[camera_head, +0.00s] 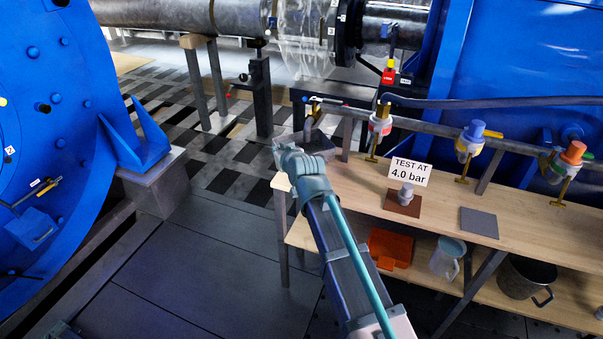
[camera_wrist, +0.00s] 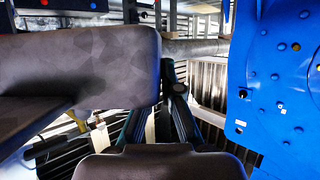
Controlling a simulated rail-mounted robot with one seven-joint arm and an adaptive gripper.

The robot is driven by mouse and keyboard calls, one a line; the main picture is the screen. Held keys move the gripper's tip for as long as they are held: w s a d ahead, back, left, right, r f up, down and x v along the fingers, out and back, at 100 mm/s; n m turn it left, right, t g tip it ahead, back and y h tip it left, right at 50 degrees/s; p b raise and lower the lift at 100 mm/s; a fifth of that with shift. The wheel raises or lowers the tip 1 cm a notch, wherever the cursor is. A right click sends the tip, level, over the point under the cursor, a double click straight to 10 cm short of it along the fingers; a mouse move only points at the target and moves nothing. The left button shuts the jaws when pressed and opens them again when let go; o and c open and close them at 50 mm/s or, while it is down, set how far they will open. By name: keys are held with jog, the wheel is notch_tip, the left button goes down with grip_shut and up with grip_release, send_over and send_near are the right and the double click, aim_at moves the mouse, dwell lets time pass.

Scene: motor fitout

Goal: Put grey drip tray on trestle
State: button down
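A grey box-like drip tray (camera_head: 320,146) shows in the head view at the far left end of the wooden trestle table (camera_head: 345,185), partly behind my wrist. I cannot tell whether it rests on the wood or hangs just above it. My gripper (camera_head: 291,153) is at the tray's near left side; its fingers are hidden there. In the wrist view a large mottled grey slab, seemingly the tray (camera_wrist: 85,68), fills the left and covers part of my gripper (camera_wrist: 160,90). The dark fingers look close together, but their contact with the tray is hidden.
On the tabletop are a "TEST AT 4.0 bar" sign (camera_head: 409,172), a brown plate (camera_head: 403,203) and a flat grey square (camera_head: 479,222). A valved pipe (camera_head: 425,127) runs behind. The lower shelf holds an orange bin (camera_head: 390,246), a jug (camera_head: 447,258) and a pot (camera_head: 526,277).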

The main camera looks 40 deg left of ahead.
jog(key=shift+w+d+f+b, duration=0.1)
jog(key=shift+f+b, duration=0.1)
jog(key=shift+f, duration=2.25)
jog(key=shift+d+f+b, duration=0.1)
jog(key=shift+f+b, duration=0.05)
jog(key=shift+f, duration=2.3)
jog(key=shift+f, duration=0.2)
jog(key=c, duration=1.3)
grip_release()
jog(key=shift+r, duration=0.15)
